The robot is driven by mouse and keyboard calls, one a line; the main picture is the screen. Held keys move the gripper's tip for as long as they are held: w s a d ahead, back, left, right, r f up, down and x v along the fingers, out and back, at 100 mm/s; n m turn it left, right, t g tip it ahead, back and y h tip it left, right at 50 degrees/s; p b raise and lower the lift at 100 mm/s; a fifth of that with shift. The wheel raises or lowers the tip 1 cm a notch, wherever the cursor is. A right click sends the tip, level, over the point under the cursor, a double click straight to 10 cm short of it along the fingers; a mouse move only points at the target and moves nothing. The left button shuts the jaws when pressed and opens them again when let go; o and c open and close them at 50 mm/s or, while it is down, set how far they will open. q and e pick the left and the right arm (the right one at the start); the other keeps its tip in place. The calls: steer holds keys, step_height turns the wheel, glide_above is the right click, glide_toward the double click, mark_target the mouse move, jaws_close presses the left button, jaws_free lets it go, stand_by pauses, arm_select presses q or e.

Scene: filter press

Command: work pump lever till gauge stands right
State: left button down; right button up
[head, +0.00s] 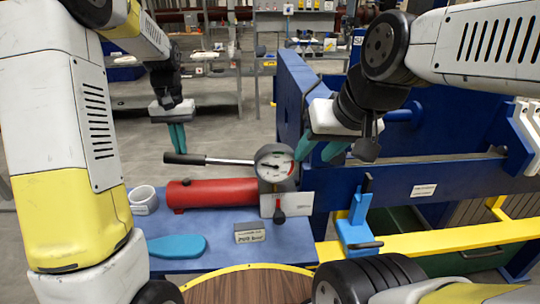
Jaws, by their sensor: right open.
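The pump has a red cylinder (218,192) lying on a blue bench top. Its lever (205,160) lies nearly level, with a black grip at the left end and a metal rod running right to the gauge. The round white gauge (274,163) has a dark needle and a red band at its right side; its exact reading is too small to tell. My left gripper (178,150) points down with its teal fingertips close together, right at or just above the black grip; contact is unclear. My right gripper (316,154) is open and empty, just right of the gauge.
A small red-knobbed valve lever (279,208) hangs below the gauge. A white mug (144,199), a teal paddle-shaped thing (177,246) and a labelled grey block (249,233) are on the bench. A blue clamp-like bracket (354,224) stands right, before the blue press frame (430,188).

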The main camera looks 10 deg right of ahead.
arm_select(q)
step_height(320, 180, down, 2)
steer(key=shift+a+f, duration=0.1)
steer(key=shift+f, duration=0.05)
step_height(320, 180, up, 10)
steer(key=d, duration=0.1)
steer(key=shift+d, duration=0.25)
stand_by(1.5)
stand_by(1.7)
stand_by(1.6)
